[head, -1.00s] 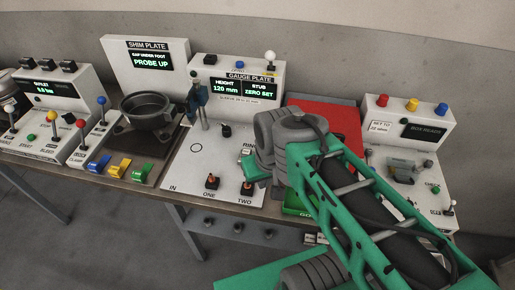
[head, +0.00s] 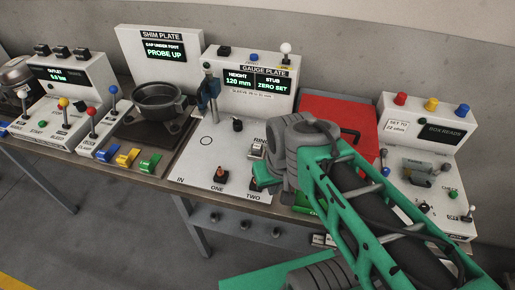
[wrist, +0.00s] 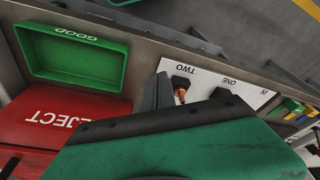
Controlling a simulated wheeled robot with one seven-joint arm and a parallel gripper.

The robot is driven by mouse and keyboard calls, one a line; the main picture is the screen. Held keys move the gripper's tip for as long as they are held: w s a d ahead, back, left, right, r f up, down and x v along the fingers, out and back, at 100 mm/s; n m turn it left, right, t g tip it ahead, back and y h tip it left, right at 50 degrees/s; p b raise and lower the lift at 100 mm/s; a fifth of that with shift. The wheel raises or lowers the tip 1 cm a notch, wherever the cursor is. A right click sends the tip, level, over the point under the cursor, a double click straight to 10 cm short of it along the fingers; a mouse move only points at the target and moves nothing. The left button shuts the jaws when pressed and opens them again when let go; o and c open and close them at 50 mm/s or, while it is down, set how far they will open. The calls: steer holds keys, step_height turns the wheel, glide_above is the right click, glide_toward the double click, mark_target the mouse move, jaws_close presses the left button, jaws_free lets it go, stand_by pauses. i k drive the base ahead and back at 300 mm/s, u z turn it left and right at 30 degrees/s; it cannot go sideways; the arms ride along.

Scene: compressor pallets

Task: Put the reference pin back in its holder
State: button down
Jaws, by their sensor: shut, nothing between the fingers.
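The gauge plate (head: 200,165) is a white panel with spots marked IN, ONE, TWO and RING. A small copper-and-black piece (head: 221,173) stands at ONE. Another copper-and-black piece (wrist: 181,88) is at TWO in the wrist view. A short dark post (head: 238,124) stands farther back on the plate. I cannot tell which of these is the reference pin or its holder. My gripper (head: 263,174) is over the plate's right edge, near TWO and RING, shut and empty. In the wrist view, its green body covers the lower middle and hides part of the plate.
The red reject tray (wrist: 62,115) and green good tray (wrist: 72,55) lie right of the plate in the head view. A dark pot-like casting (head: 158,103) sits on the shim plate station at left. A box with coloured buttons (head: 430,125) stands at right.

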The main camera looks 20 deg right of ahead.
mark_target(256, 149)
steer(key=u, duration=1.5)
steer(key=i, duration=0.4)
steer(key=u, duration=0.7)
